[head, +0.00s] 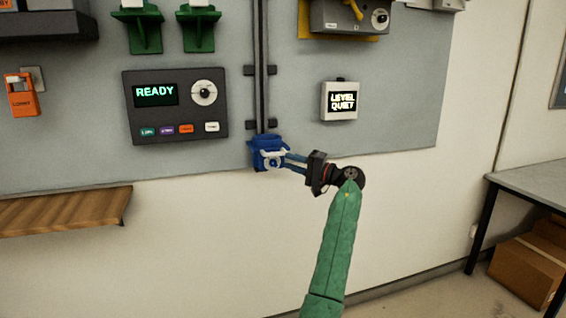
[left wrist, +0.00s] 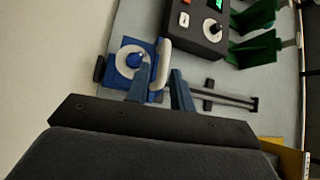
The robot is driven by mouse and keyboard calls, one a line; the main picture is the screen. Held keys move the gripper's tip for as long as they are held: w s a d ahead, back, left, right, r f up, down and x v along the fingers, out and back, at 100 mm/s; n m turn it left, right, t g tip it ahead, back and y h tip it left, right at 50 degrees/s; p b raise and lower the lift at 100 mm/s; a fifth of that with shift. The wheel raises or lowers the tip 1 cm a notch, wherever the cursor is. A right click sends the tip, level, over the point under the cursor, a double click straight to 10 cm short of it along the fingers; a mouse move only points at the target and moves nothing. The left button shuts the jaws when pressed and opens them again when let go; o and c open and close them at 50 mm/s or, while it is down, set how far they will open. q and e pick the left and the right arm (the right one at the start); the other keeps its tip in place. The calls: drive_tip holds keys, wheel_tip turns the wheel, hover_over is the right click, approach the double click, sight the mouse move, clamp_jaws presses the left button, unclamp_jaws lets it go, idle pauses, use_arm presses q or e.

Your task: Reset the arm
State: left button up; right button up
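My left gripper (head: 288,161) reaches toward a blue carriage (head: 262,150) at the lower end of a vertical rail on the grey wall panel. In the left wrist view the carriage (left wrist: 128,60) has a white round dial and a white handle bar (left wrist: 160,62). The blue fingers (left wrist: 162,78) stand apart with the bar between or just beyond their tips; whether they touch it is unclear. My green left arm comes up from the bottom of the head view. My right gripper is not in view.
A wooden shelf (head: 65,209) is at lower left; a grey table (head: 540,180) is at right. The wall below the panel is bare.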

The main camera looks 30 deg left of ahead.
use_arm(q)
drive_tip(key=shift+d, duration=0.5)
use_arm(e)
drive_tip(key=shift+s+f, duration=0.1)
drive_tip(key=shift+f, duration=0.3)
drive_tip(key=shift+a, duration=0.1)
